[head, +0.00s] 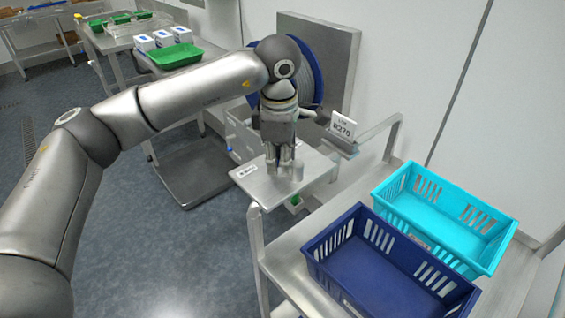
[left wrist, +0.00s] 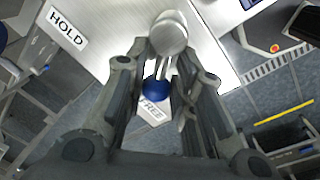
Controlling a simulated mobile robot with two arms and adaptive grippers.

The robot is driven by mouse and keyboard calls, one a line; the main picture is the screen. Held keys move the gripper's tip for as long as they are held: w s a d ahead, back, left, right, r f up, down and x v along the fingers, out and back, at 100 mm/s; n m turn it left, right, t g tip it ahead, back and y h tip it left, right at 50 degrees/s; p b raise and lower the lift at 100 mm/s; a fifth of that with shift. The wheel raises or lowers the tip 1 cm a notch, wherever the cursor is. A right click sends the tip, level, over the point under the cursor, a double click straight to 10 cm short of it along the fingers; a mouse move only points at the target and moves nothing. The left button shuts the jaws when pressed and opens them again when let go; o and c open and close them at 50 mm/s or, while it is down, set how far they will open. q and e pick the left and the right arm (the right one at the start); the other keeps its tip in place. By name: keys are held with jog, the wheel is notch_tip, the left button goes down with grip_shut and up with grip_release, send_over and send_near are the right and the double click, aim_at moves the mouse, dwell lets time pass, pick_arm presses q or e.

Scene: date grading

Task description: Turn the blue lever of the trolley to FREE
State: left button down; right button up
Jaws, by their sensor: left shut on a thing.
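My left gripper (head: 283,166) points down over the small metal plate (head: 318,172) of the trolley, beside a short metal post. In the left wrist view the blue knob of the lever (left wrist: 155,91) lies between the fingers of my left gripper (left wrist: 165,62), which is shut on the lever. The lever's rod runs from the round metal pivot (left wrist: 168,35) to the knob. The knob lies at the FREE label (left wrist: 153,110), which it partly covers. The HOLD label (left wrist: 67,28) is to the upper left, away from the knob. The head view hides the knob. My right gripper is not in view.
A dark blue crate (head: 330,238) and a turquoise crate (head: 497,250) stand on the bench at right. A green tray (head: 175,57) is at the back left.

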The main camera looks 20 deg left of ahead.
pick_arm(q)
jog(key=shift+s+d+n+b, duration=0.15)
jog(key=shift+n+b, duration=0.15)
jog(key=shift+n, duration=0.3)
jog(key=shift+s+a+n+b, duration=0.15)
jog(key=shift+n+b, duration=0.1)
jog(key=shift+n, duration=0.35)
jog(key=shift+d, duration=0.1)
jog(key=c, duration=1.3)
grip_release()
jog(key=shift+s, duration=0.1)
jog(key=shift+o, duration=0.2)
notch_tip(320, 180, up, 12)
jog(key=s, duration=0.1)
jog(key=shift+d, duration=0.2)
jog(key=shift+s, duration=0.1)
